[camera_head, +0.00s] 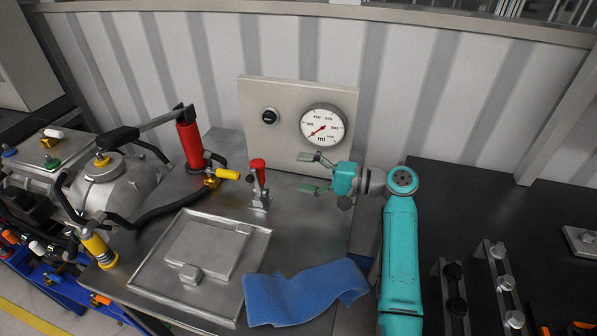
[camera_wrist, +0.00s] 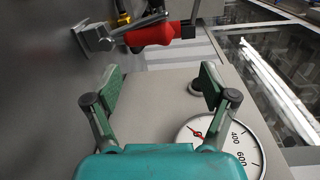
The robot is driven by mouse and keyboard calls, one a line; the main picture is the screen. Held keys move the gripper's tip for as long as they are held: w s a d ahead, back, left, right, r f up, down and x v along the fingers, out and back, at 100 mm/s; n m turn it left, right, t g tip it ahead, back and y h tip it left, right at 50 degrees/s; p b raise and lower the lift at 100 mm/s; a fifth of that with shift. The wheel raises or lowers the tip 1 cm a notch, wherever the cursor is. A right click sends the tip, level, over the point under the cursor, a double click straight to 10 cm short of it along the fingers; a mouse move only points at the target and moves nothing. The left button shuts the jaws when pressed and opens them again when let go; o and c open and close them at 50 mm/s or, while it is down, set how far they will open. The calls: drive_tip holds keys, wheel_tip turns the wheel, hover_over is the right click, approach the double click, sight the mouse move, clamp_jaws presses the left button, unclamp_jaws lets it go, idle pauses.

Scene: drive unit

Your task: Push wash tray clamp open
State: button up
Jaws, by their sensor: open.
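The clamp (camera_head: 260,201) stands at the back right corner of the wash tray (camera_head: 152,272), with its red handle (camera_head: 258,166) pointing up. In the wrist view the red handle (camera_wrist: 152,35) lies sideways across the top, beyond the fingertips. My gripper (camera_head: 306,172) is open and empty, to the right of the clamp with its fingers pointing left towards it. Both fingers of my gripper (camera_wrist: 162,84) show in the wrist view, spread wide with a clear gap. No contact with the handle shows.
A gauge panel (camera_head: 255,92) with a round dial (camera_head: 323,124) stands behind my gripper. A red cylinder (camera_head: 190,144) with a lever and a yellow-handled valve (camera_head: 226,174) are left of the clamp. A blue cloth (camera_head: 300,292) lies in front. Bare metal tabletop lies right of the clamp.

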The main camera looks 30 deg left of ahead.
drive_tip(key=shift+v, duration=0.95)
drive_tip(key=shift+s, duration=0.15)
